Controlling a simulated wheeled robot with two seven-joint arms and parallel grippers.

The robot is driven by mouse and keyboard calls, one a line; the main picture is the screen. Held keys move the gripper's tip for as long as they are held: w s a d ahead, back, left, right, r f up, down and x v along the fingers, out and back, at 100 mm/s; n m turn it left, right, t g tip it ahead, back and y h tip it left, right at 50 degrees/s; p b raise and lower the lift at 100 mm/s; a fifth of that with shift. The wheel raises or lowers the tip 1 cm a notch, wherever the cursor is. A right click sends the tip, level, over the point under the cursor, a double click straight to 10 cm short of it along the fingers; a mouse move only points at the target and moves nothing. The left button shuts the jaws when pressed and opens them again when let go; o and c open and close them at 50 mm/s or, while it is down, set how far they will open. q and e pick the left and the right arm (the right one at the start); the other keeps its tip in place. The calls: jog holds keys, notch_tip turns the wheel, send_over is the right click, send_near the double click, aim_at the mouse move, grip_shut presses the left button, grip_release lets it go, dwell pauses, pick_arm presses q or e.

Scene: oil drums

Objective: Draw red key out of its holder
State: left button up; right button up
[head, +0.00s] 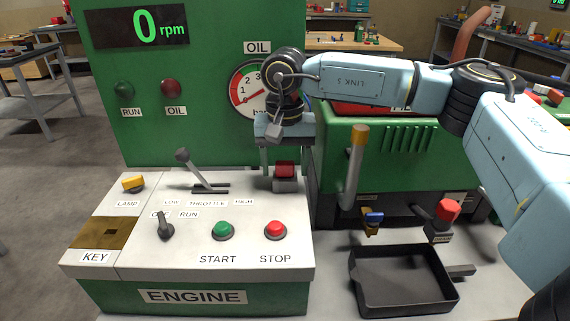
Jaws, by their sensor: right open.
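The red key (285,168) stands in its grey holder (286,186) at the back right of the white engine panel; only its red head shows. My right gripper (284,173) points down from above, open, with one finger on each side of the red head. Whether the fingers touch it I cannot tell. A brass plate (88,236) with a dark slot, labelled KEY, is at the panel's front left. My left gripper is not in view.
The panel carries a throttle lever (201,172), a yellow lamp switch (133,183), a green START button (223,230) and a red STOP button (275,230). To the right are an upright pipe (354,168), blue-handled (374,217) and red-handled (447,210) fittings, and a black tray (352,280).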

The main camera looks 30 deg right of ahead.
aim_at(285, 161)
jog(key=c, duration=1.1)
jog(key=shift+o, duration=0.2)
jog(key=shift+r+p, duration=0.9)
jog(key=shift+r, duration=0.1)
jog(key=shift+r+p, duration=1.65)
jog(key=shift+r, duration=0.55)
